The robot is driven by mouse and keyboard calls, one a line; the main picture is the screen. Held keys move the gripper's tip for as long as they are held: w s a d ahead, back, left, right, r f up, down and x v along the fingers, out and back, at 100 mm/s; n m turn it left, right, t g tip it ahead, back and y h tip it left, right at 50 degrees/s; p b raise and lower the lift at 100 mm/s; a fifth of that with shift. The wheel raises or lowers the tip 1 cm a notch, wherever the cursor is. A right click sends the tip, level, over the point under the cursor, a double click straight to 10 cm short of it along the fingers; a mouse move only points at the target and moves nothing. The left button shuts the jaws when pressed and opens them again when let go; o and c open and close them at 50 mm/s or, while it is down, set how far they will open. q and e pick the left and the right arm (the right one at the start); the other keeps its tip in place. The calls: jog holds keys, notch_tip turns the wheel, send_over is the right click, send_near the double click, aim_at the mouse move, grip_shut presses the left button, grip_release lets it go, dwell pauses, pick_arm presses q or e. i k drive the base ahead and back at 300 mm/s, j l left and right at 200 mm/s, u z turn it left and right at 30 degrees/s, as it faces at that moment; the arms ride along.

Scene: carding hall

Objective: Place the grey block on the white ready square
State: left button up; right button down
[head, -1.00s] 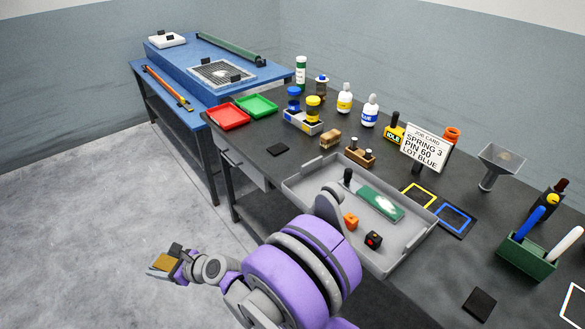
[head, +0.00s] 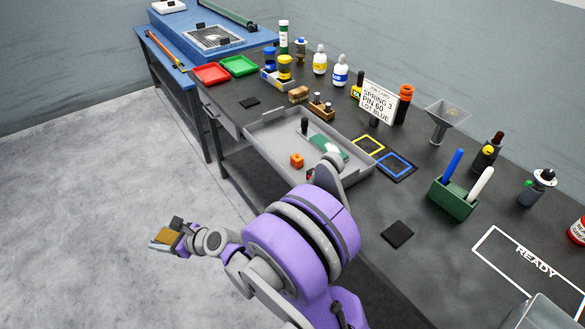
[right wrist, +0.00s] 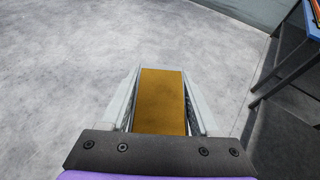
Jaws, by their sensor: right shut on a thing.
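My right gripper (head: 168,237) is out over the floor, left of the bench and well away from it. It is shut on an ochre-brown block (right wrist: 161,100), which fills the space between the fingers in the right wrist view. The white ready square (head: 537,262) is an outline with READY lettering on the dark bench top at the far right. A grey box-like thing (head: 545,314) is cut off by the bottom edge near the square; I cannot tell whether it is the grey block. My left gripper is not in view.
A grey tray (head: 262,146) with small parts lies on the bench (head: 425,205) beyond my arm. A green pen holder (head: 452,199) and a dark pad (head: 397,234) lie between tray and square. A bottle (head: 537,188) and red can (head: 578,231) stand behind the square.

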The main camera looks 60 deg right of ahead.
aim_at(554, 279)
jog(key=k+l+z, duration=0.1)
jog(key=k+z, duration=0.4)
jog(key=i+z, duration=0.1)
jog(key=z, duration=1.4)
